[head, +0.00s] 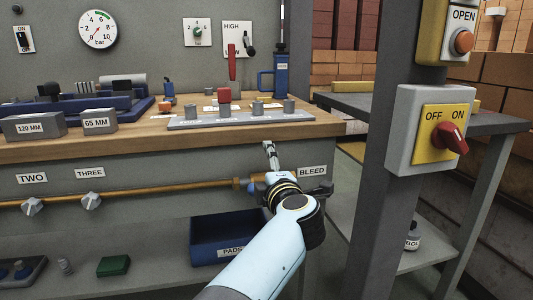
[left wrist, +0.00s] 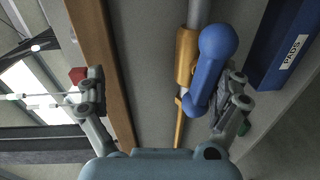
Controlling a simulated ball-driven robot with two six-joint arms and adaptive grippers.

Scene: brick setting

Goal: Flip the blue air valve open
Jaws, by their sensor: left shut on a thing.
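The blue air valve's handle (left wrist: 210,70) lies beside its brass body (left wrist: 187,58) on a grey pipe in the left wrist view. In the head view a small blue part of the valve (head: 251,187) shows at the right end of the copper pipe, mostly hidden by my arm. My left gripper (head: 270,162) is at the valve, below the bench edge. My right gripper is not in view.
The wooden bench top (head: 155,133) overhangs just above the valve. A dark blue PADS bin (head: 222,240) stands below. A BLEED label (head: 313,171) is right of my gripper. A grey post (head: 385,190) with a red OFF/ON switch (head: 450,138) stands at the right.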

